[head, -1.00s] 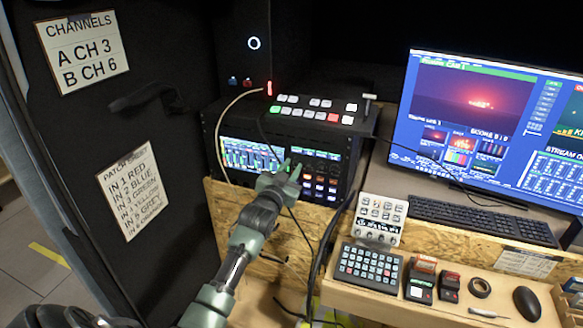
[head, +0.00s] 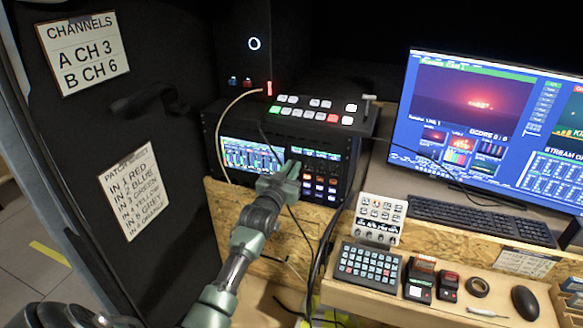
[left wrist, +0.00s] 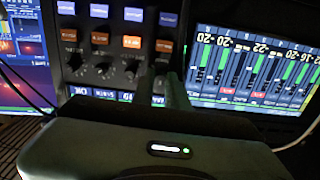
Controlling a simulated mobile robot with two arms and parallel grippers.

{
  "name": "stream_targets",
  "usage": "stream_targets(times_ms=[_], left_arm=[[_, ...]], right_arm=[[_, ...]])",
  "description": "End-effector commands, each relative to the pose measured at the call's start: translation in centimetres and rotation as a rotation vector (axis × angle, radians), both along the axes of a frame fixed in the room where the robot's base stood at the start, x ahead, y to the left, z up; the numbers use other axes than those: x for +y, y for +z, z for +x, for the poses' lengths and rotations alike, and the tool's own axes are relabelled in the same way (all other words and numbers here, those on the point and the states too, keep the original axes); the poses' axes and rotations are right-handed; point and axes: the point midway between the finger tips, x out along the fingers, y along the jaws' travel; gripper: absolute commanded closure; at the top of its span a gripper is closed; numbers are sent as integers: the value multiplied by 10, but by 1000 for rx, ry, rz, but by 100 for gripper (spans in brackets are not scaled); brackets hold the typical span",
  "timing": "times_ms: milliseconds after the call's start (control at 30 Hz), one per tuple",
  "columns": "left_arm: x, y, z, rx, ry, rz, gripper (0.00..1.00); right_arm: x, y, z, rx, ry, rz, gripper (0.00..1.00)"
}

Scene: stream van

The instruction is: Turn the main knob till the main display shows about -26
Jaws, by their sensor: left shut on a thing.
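My left gripper (head: 291,170) is at the front panel of the black rack unit (head: 345,165), right of its wide meter screen (head: 248,156). In the left wrist view its two fingers (left wrist: 161,88) are close together against the panel, shut on a knob, which they hide. I take this to be the main knob. Several dark knobs (left wrist: 103,68) stand beside the fingers there. The small displays (left wrist: 95,93) nearby are partly covered and upside down; I cannot read a main value. The meter screen (left wrist: 250,70) shows inverted figures such as -20 and -22. My right gripper is out of view.
A switcher with lit buttons (head: 318,110) sits on top of the rack. A thin dark cable hangs in front of the panel near my gripper. A keypad (head: 368,268), keyboard (head: 480,218) and large monitor (head: 490,130) are to the right.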

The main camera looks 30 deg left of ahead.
Motion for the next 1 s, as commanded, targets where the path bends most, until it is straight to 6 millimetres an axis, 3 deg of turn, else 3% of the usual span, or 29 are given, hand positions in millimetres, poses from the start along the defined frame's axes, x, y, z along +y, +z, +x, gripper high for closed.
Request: stream_targets(times_ms=[500,1000], left_arm=[[0,0,0,-75,1,-316,100],[0,0,0,-89,0,-377,100]], right_arm=[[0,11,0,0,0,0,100],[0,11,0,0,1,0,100]])
